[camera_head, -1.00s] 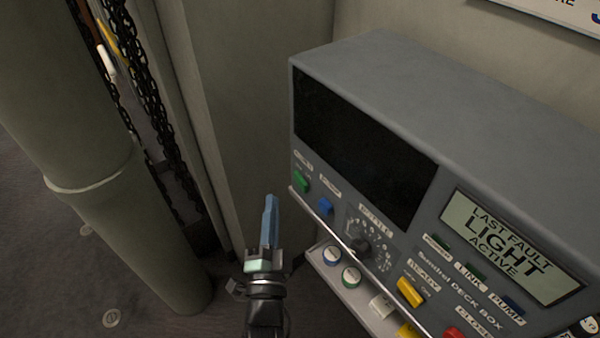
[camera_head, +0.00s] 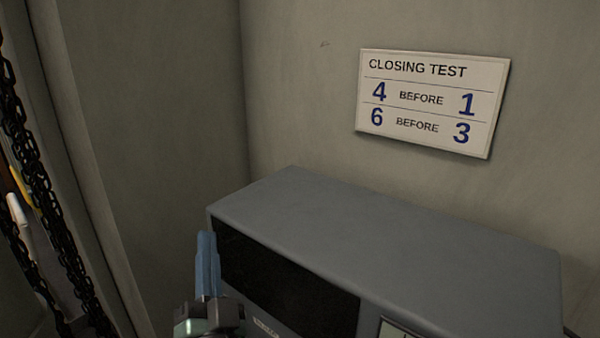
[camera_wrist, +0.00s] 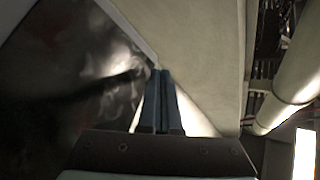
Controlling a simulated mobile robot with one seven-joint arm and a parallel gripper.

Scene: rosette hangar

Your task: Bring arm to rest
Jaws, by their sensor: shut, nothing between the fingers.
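My gripper (camera_head: 206,238) points upward at the lower left of the head view, in front of the left end of a grey control box (camera_head: 400,225). Its blue fingers are together with nothing between them. In the wrist view the shut fingers (camera_wrist: 161,75) stand at the middle, between a dark glossy surface on the left and a pale wall on the right. I cannot tell whether the fingers touch the box. Most of the box's front, with its controls, is below the head view's edge.
A wall sign (camera_head: 432,103) reads "CLOSING TEST, 4 before 1, 6 before 3". Dark chains (camera_head: 45,215) hang at the far left beside a pale upright panel. The wall above the box is otherwise bare. A pale pipe (camera_wrist: 300,70) shows at the right of the wrist view.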

